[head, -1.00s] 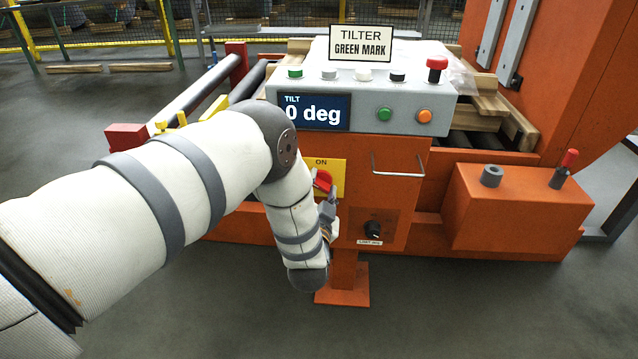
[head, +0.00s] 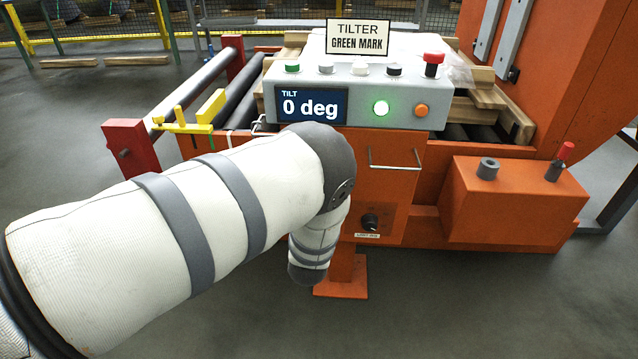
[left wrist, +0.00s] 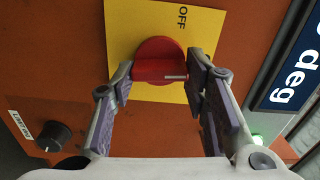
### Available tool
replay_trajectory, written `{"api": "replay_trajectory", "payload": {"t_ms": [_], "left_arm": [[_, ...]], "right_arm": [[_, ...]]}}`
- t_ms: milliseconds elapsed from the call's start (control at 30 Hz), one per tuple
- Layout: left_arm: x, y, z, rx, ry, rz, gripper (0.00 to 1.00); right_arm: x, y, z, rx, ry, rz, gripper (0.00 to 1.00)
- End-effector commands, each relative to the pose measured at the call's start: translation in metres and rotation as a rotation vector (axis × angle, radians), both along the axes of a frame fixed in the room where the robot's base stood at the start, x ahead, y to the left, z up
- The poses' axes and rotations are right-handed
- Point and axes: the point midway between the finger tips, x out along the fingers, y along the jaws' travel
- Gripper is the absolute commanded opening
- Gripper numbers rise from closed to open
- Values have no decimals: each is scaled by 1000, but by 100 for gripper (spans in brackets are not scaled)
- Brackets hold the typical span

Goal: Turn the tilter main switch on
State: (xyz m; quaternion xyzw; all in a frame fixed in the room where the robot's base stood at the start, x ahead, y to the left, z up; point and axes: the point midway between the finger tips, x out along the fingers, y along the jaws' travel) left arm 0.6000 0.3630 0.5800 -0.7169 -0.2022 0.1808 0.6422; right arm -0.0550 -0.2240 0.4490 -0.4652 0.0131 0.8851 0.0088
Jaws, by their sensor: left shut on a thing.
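The main switch is a red rotary knob (left wrist: 158,58) on a yellow plate (left wrist: 122,22) in the left wrist view. The plate's OFF label shows at the top there. The knob's white mark points right in that view, toward the display side. My left gripper (left wrist: 160,68) is shut on the knob, one finger on each side. In the head view my own arm hides the switch and the gripper. The green lamp (head: 381,108) on the tilter panel (head: 350,68) is lit brightly. The display (head: 311,106) reads 0 deg. My right gripper is not in view.
A metal handle (head: 395,166) sticks out of the orange cabinet front, right of my arm. A black knob (head: 370,221) is below it. An orange box (head: 515,205) with a red-topped lever (head: 560,162) stands at right. Buttons line the panel top.

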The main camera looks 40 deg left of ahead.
Motion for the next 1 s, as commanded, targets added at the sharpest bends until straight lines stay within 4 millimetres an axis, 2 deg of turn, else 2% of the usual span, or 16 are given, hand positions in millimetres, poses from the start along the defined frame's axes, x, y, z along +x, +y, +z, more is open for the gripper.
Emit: {"api": "replay_trajectory", "payload": {"t_ms": [333, 833, 867, 933, 1000], "left_arm": [[-1, 1, -1, 94, 60, 2, 14], [-1, 1, -1, 108, 69, 3, 14], [-1, 1, -1, 108, 69, 3, 44], [-1, 1, -1, 108, 69, 3, 60], [-1, 1, -1, 108, 67, 2, 62]], "right_arm": [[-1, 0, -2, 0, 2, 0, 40], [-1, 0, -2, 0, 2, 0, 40], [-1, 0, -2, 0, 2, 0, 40], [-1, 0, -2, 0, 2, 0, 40], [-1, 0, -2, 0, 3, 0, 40]]}}
